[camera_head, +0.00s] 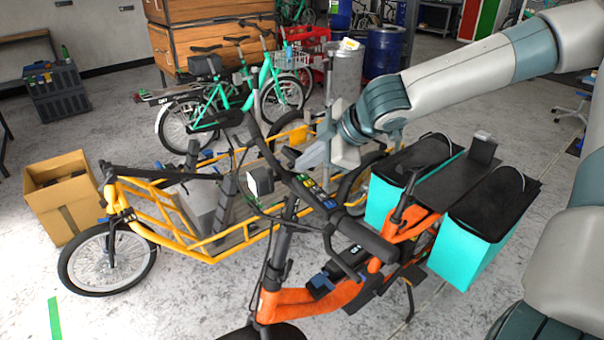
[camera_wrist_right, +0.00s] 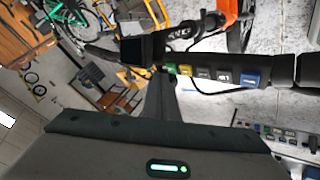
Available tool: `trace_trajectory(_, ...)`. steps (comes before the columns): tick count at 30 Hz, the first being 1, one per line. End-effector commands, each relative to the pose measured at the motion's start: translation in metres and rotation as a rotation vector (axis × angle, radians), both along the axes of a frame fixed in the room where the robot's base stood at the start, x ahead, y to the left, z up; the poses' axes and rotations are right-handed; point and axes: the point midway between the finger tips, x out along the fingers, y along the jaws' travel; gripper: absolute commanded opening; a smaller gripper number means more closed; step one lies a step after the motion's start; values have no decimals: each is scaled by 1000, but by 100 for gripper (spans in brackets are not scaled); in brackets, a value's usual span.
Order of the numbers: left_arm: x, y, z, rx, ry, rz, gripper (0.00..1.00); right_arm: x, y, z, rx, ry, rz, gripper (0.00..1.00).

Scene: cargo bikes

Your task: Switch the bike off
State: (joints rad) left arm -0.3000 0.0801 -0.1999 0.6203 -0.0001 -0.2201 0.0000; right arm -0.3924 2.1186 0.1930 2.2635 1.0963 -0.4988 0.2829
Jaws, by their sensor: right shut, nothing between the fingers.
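The orange bike (camera_head: 300,300) stands in front of me, with its dark handlebar running across the middle of the head view. A control strip (camera_head: 316,190) on the handlebar carries several small coloured buttons. My left gripper is out of view.
A yellow cargo bike (camera_head: 205,243) stands close behind the orange one. Turquoise panniers (camera_head: 470,245) flank the orange bike's rear. A cardboard box (camera_head: 62,200) stands at left, and green bikes (camera_head: 215,105) stand farther back. Floor is clear at the front left.

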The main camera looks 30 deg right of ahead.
Motion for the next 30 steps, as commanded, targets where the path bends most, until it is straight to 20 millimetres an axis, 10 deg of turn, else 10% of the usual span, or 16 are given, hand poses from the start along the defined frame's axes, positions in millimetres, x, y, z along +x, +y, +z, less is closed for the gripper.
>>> trace_trajectory(30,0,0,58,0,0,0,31,3,0,61,0,0,0,0)
